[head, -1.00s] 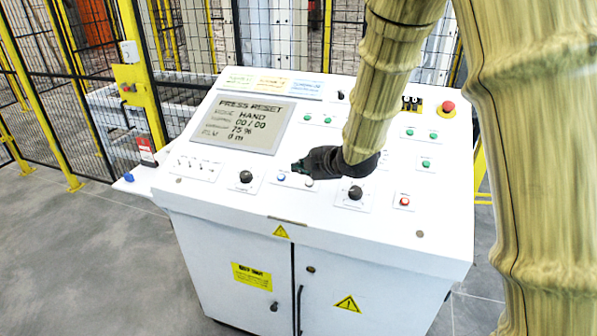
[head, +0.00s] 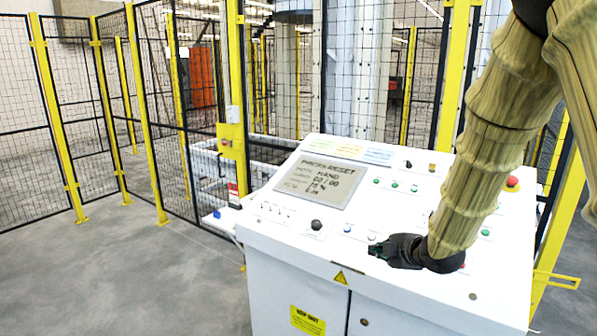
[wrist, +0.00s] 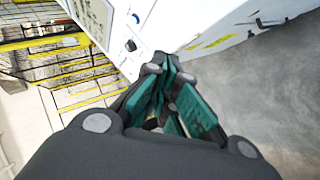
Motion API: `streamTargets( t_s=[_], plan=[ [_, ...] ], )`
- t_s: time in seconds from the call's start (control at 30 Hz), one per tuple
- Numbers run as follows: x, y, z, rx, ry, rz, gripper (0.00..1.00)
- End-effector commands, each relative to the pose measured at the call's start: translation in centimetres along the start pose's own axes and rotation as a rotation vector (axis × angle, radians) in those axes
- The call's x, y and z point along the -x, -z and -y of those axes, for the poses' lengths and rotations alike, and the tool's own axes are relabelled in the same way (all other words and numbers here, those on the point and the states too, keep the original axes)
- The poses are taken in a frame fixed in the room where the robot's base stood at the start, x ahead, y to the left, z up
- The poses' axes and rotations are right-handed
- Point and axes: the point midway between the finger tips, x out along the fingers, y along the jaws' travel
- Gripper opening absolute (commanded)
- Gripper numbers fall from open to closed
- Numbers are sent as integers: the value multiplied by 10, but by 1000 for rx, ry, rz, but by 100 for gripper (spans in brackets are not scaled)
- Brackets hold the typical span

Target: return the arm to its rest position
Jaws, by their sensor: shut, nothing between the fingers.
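My gripper (head: 378,250) is dark with green finger pads and shows over the lower front part of the control panel in the head view. It is shut and empty. In the wrist view its fingers (wrist: 168,85) meet at the tips, with the white console beyond them. My arm comes down from the upper right in a tan sleeve and hides part of the panel's right side. Whether the gripper touches the panel cannot be told.
The white control console (head: 270,250) has a screen (head: 322,180) reading PRESS RESET, a black knob (head: 316,225) and a red emergency button (head: 512,182). Yellow-framed mesh fencing (head: 130,110) stands behind it. Grey floor (head: 120,270) at the left is clear.

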Motion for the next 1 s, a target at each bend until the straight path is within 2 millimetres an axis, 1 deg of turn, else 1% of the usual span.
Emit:
streamTargets(
  t_s=[0.03, 0.17, 0.37, 0.47, 0.57, 0.67, 0.7, 0.77, 0.8, 0.87, 0.9, 0.97, 1.0],
  plan=[
    [-3, -2, 9, -20, 11, 4, 0],
    [-9, -6, 29, -72, 34, 14, 0],
    [-18, -13, 67, -173, 75, 37, 0],
    [-23, -17, 91, -235, 100, 53, 0],
    [-28, -22, 123, -313, 134, 77, 0],
    [-32, -29, 165, -415, 177, 113, 0],
    [-33, -32, 185, -463, 196, 132, 0],
    [-34, -36, 216, -539, 226, 165, 0],
    [-33, -39, 236, -589, 245, 189, 0],
    [-31, -42, 267, -663, 271, 225, 0],
    [-29, -44, 287, -711, 290, 251, 0],
    [-25, -47, 317, -783, 314, 292, 0],
    [-21, -49, 337, -829, 331, 321, 0]
  ],
)
